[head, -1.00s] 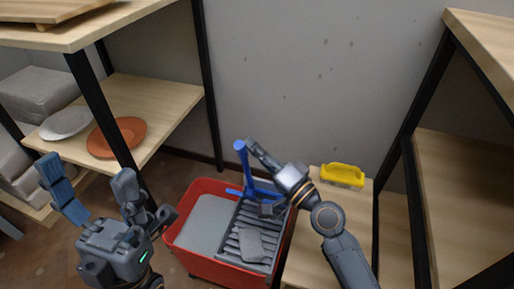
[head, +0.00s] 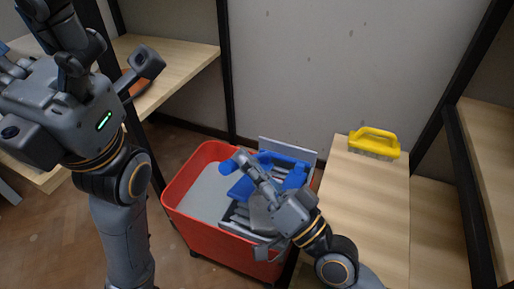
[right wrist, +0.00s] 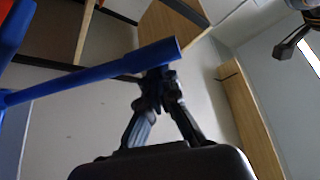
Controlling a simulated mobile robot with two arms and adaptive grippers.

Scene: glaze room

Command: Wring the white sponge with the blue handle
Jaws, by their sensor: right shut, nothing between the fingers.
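A red bucket (head: 228,249) holds a grey ribbed wringer (head: 290,147) with a blue lever (head: 232,163). The lever's blue bar crosses the right wrist view (right wrist: 95,78). My right gripper (head: 243,163) is shut and empty, over the wringer beside the lever's end. I cannot tell whether it touches the lever. I cannot make out the white sponge with the blue handle. A grey piece (head: 258,218) sits in the wringer, partly hidden by my right gripper; I cannot tell what it is.
A yellow brush (head: 374,142) lies at the back of a low wooden bench (head: 365,205), right of the bucket. A wooden shelf (head: 185,65) with black posts stands at the left, and another shelf (head: 485,145) at the right. Wooden floor is clear at the front left.

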